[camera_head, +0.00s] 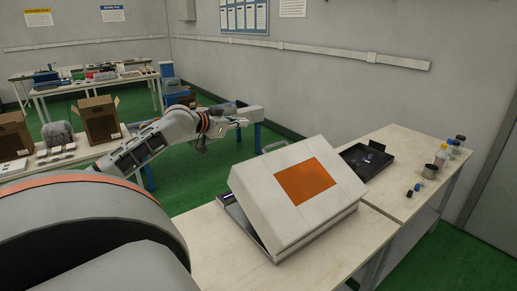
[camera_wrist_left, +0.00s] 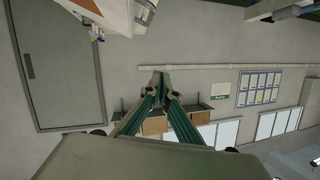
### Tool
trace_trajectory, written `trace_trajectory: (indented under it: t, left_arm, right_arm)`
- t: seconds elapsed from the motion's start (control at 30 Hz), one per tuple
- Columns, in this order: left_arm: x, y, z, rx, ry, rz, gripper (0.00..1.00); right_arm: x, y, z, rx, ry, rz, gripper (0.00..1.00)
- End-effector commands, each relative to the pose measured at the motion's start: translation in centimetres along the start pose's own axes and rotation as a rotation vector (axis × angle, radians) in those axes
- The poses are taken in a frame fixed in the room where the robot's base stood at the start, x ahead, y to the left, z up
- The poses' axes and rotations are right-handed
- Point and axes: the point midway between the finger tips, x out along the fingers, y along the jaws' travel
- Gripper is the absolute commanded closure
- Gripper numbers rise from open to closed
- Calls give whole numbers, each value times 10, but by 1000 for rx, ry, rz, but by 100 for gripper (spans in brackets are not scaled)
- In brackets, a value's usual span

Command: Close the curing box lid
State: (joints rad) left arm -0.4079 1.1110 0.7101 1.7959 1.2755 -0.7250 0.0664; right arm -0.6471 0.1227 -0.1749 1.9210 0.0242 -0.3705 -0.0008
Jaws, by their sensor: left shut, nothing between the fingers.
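The curing box (camera_head: 318,236) stands on a pale table in the head view. Its white lid (camera_head: 250,188), with an orange panel (camera_head: 305,181), is tilted partly open. A dark gap shows along the box's left side, and a handle (camera_head: 275,146) shows at the lid's far edge. My left gripper (camera_head: 240,122) is beyond the box and to its left, apart from the lid. Its fingers meet, empty, in the left wrist view (camera_wrist_left: 162,84). My right gripper is not in view.
An open dark case (camera_head: 367,160) lies behind the box. Bottles (camera_head: 441,156) and a metal cup (camera_head: 430,171) stand on the right table. Cardboard boxes (camera_head: 99,118) stand on the left table. The table front is clear. A grey door (camera_wrist_left: 58,65) and wall show in the wrist view.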

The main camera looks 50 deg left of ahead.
Motion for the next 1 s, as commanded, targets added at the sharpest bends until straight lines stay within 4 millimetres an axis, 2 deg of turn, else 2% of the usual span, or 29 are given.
trace_trajectory:
  t: [0.03, 0.1, 0.23, 0.37, 0.73, 1.0]
  left_arm:
    - [0, 15, 16, 70, -77, 26, 100]
    - [-1, 28, 35, 138, -152, 50, 100]
    - [-2, 39, 52, 203, -220, 72, 100]
    - [4, 41, 56, 212, -231, 76, 100]
    - [46, 41, 65, 214, -229, 72, 100]
    - [60, 43, 68, 205, -223, 73, 100]
  right_arm:
    - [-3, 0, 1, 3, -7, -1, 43]
    - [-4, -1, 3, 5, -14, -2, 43]
    - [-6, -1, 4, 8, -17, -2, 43]
    - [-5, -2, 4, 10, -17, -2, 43]
    - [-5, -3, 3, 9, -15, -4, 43]
    - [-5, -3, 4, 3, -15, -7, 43]
